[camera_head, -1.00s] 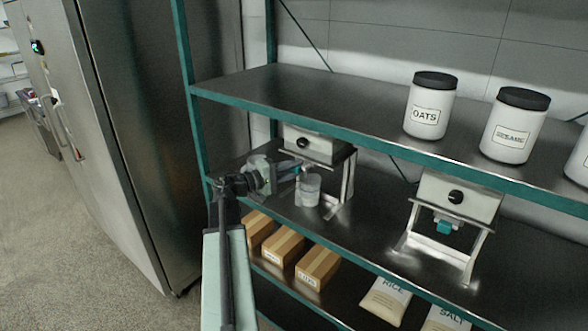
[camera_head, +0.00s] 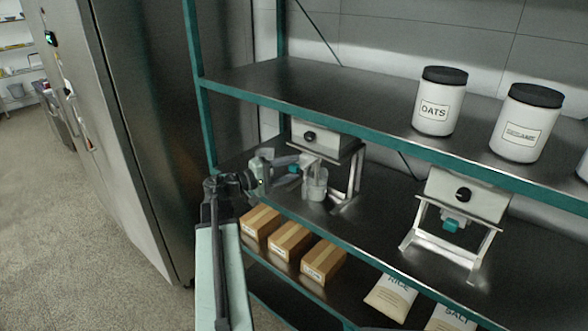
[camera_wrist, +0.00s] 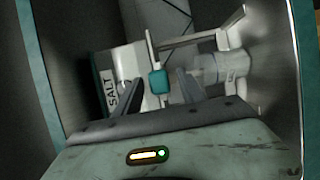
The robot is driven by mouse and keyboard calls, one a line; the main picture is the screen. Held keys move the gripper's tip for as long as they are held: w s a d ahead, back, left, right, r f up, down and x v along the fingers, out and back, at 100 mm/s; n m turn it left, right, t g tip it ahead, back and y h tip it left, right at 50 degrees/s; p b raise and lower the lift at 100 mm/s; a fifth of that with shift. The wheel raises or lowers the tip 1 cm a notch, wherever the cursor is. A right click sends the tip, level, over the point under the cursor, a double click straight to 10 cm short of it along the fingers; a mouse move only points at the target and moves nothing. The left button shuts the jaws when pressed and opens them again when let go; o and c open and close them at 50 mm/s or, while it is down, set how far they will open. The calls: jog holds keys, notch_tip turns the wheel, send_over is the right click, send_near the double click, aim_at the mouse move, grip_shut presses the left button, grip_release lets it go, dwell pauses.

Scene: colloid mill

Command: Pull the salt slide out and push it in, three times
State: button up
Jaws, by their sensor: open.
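The salt dispenser stands on the middle shelf at the left in the head view (camera_head: 326,142), a pale box with a black knob on a metal stand. In the wrist view its SALT label (camera_wrist: 109,90) shows at the left. The teal handle of the salt slide (camera_wrist: 159,82) sits between the two fingers of my gripper (camera_wrist: 155,79). The fingers are open, with a gap on each side of the handle. In the head view my gripper (camera_head: 291,168) is at the dispenser's front left. A clear cup (camera_head: 316,186) stands under the dispenser, close to the fingers; it also shows in the wrist view (camera_wrist: 222,67).
A second dispenser (camera_head: 464,197) stands on the same shelf to the right. Jars, one marked OATS (camera_head: 437,103), stand on the upper shelf. Cardboard boxes (camera_head: 290,240) and a RICE bag (camera_head: 391,296) lie below. Green shelf posts and a steel cabinet (camera_head: 150,130) are at the left.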

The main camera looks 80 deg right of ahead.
jog(key=v, duration=0.6)
jog(key=shift+w+a, duration=0.25)
jog(key=shift+w, duration=0.05)
jog(key=w+a+f+n+t+h, duration=0.1)
jog(key=w+a+n+t+h, duration=0.15)
jog(key=w, duration=0.85)
jog(key=w+a+n+t+h, duration=0.2)
jog(key=w+a+t, duration=0.15)
jog(key=w, duration=0.75)
jog(key=w+a+f+n+t+y, duration=0.1)
jog(key=w+a+f+n+t, duration=0.35)
jog(key=w+a, duration=1.05)
jog(key=w+a+f+t+y, duration=0.2)
jog(key=w+a+f, duration=0.25)
jog(key=a, duration=0.45)
jog(key=w+a+f+t+y, duration=0.2)
jog(key=w+a+f, duration=0.3)
jog(key=a, duration=0.4)
jog(key=a+f+y, duration=0.3)
jog(key=a, duration=0.5)
jog(key=s+a+f+n+y, duration=0.1)
jog(key=a+f+y, duration=0.1)
jog(key=a, duration=0.6)
jog(key=a+f+n+y, duration=0.1)
jog(key=a+f+y, duration=0.2)
jog(key=a, duration=0.6)
jog(key=shift+f+y, duration=0.35)
jog(key=shift+y, duration=0.4)
